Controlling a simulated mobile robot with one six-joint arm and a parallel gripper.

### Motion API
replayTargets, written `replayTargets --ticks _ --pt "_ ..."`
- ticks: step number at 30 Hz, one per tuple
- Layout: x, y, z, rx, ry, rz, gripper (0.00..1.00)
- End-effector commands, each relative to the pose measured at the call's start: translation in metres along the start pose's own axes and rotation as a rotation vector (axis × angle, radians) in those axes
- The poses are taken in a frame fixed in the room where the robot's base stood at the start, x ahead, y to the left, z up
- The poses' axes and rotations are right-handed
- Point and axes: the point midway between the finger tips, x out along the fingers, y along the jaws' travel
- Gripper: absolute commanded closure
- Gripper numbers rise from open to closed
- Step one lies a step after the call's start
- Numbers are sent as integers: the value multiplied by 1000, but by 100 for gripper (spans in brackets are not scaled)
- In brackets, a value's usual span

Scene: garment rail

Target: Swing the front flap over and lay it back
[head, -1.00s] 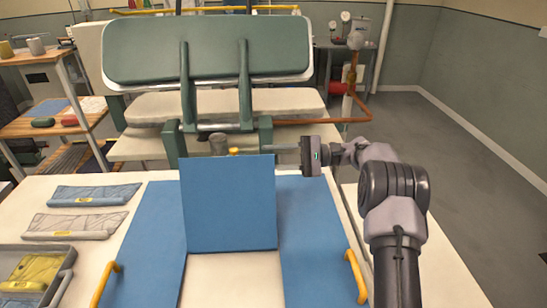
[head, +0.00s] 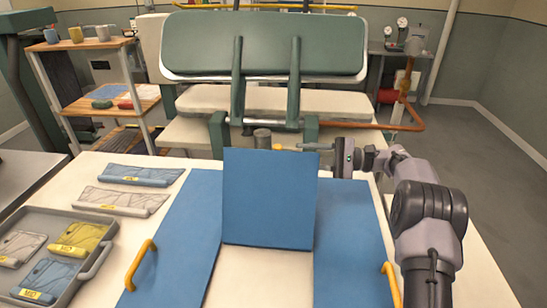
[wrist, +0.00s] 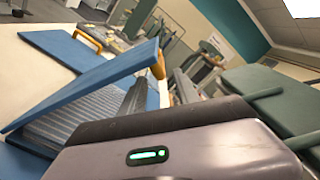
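The blue front flap (head: 270,198) stands nearly upright in the head view, between two flat blue panels (head: 176,232) (head: 347,230) on the pale table. A yellow tab (head: 278,147) shows at its top edge. My gripper (head: 303,147) reaches in from the right, behind the flap's upper right part. In the wrist view, the flap (wrist: 95,82) is tilted with a striped grey face beneath it, and the yellow tab (wrist: 158,66) is near the dark finger (wrist: 135,97). I cannot tell whether the finger touches the tab or whether the gripper is open.
A green padded press (head: 262,45) stands behind the table. A grey cylinder (head: 262,138) is behind the flap. Yellow handles (head: 140,266) (head: 391,284) are on the side panels. A grey tray (head: 87,222) with folded packets and two more packets (head: 140,175) (head: 122,201) are at left.

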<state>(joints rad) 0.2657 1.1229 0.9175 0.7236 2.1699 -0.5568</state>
Motion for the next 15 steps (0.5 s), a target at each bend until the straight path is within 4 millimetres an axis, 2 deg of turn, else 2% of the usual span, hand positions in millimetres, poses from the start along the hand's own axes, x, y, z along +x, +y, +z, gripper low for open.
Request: replayTargets --ticks 3,9,15 --pt "27 2 -1 -1 -2 1 62" --pt "66 2 -1 -1 -1 1 62" --pt "88 0 0 -2 0 0 62"
